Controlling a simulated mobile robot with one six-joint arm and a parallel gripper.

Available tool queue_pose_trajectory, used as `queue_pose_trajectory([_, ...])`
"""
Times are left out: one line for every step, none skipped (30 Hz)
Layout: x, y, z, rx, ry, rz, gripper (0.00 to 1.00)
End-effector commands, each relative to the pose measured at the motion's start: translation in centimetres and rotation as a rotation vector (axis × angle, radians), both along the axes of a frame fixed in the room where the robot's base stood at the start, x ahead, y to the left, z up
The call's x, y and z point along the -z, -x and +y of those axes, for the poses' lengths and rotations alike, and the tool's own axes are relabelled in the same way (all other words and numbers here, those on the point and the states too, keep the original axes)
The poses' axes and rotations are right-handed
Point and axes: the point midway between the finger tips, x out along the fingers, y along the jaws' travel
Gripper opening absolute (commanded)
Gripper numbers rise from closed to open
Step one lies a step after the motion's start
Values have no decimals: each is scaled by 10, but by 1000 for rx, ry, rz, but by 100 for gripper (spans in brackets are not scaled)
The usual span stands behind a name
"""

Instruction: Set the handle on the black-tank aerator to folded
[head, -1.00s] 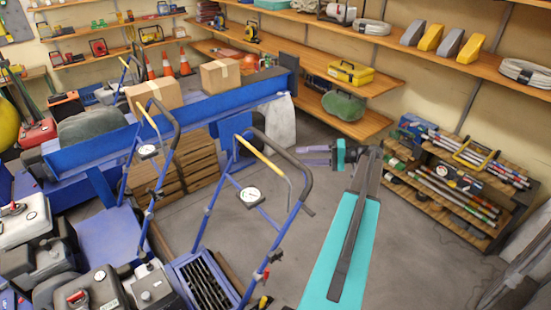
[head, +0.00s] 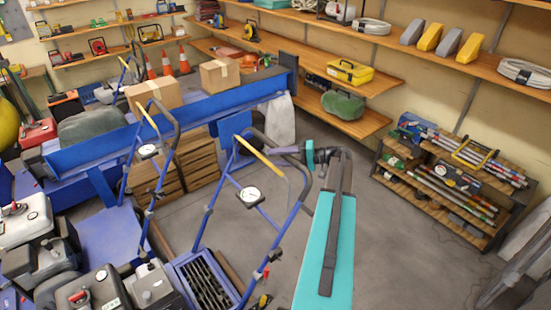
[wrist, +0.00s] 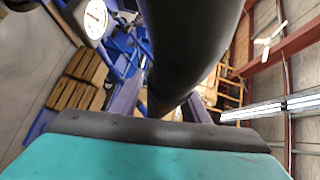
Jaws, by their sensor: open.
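The nearest blue-framed aerator has a raised tubular handle (head: 223,187) with a black grip loop at its top, a yellow bar (head: 262,152) and a round white gauge (head: 250,195). Several tanks stand at lower left, including a dark one with a red cap (head: 92,292); I cannot tell which belongs to this handle. My gripper (head: 291,150) is at the right side of the grip loop, open. In the wrist view a thick black bar (wrist: 190,45) runs between its two fingers (wrist: 160,103); contact is unclear. The gauge (wrist: 95,18) shows at upper left there.
A second blue handle with a gauge (head: 148,151) stands to the left. A long blue beam (head: 180,120) and cardboard boxes (head: 220,75) lie behind. A low rack of rods (head: 455,185) stands at right. The grey floor (head: 395,250) between is clear.

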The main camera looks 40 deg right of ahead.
Motion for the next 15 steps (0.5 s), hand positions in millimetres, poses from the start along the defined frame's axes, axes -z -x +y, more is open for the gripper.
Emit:
queue_pose_trajectory([0,0,0,0,0,0,42])
queue_pose_trajectory([0,0,0,0,0,0,42])
queue_pose_trajectory([0,0,0,0,0,0,42])
queue_pose_trajectory([0,0,0,0,0,0,42])
queue_pose_trajectory([0,0,0,0,0,0,42])
queue_pose_trajectory([0,0,0,0,0,0,42])
queue_pose_trajectory([0,0,0,0,0,0,38])
queue_pose_trajectory([0,0,0,0,0,0,33])
queue_pose_trajectory([0,0,0,-1,0,0,27])
queue_pose_trajectory([0,0,0,-1,0,0,21])
queue_pose_trajectory([0,0,0,-1,0,0,16])
queue_pose_trajectory([0,0,0,-1,0,0,10])
queue_pose_trajectory([0,0,0,-1,0,0,5])
queue_pose_trajectory([0,0,0,-1,0,0,0])
queue_pose_trajectory([0,0,0,-1,0,0,0])
